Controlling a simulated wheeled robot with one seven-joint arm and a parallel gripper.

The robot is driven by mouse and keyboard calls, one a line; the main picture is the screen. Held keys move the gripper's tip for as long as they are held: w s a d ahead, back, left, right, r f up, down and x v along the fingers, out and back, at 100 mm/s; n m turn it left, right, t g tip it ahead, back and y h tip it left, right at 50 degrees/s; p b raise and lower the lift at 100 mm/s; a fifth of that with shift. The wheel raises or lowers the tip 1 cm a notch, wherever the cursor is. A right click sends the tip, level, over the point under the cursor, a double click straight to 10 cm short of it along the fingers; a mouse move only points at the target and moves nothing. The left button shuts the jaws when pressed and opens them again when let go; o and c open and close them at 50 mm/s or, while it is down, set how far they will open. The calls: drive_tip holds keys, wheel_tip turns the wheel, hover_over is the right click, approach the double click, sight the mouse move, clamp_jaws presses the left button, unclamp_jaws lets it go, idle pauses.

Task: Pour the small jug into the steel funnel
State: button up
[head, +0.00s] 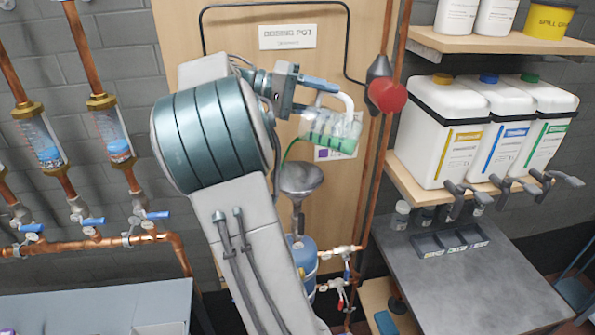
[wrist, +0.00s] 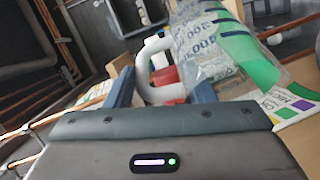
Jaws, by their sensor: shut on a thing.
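The small clear jug (head: 333,128) hangs tilted in my gripper (head: 322,87), above and slightly right of the steel funnel (head: 302,177). Green liquid lies along its lower side. A thin green stream curves from its left end down toward the funnel's mouth. In the wrist view, my gripper (wrist: 160,92) is shut on the jug's white handle, with a blue finger on each side. The jug (wrist: 208,45) shows there with printed markings and green liquid. The funnel stands upright above a blue vessel (head: 304,256); its inside is hard to see.
A red bulb-shaped thing (head: 387,95) and a copper pipe (head: 372,190) stand close right of the jug. A wooden board (head: 225,25) with a sign is behind. White canisters (head: 437,130) sit on a shelf at right, above a grey bench (head: 470,285).

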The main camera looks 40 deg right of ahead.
drive_tip(key=shift+w+r, duration=0.2)
drive_tip(key=shift+r, duration=0.45)
drive_tip(key=shift+a+r, duration=0.1)
drive_tip(key=shift+r, duration=0.2)
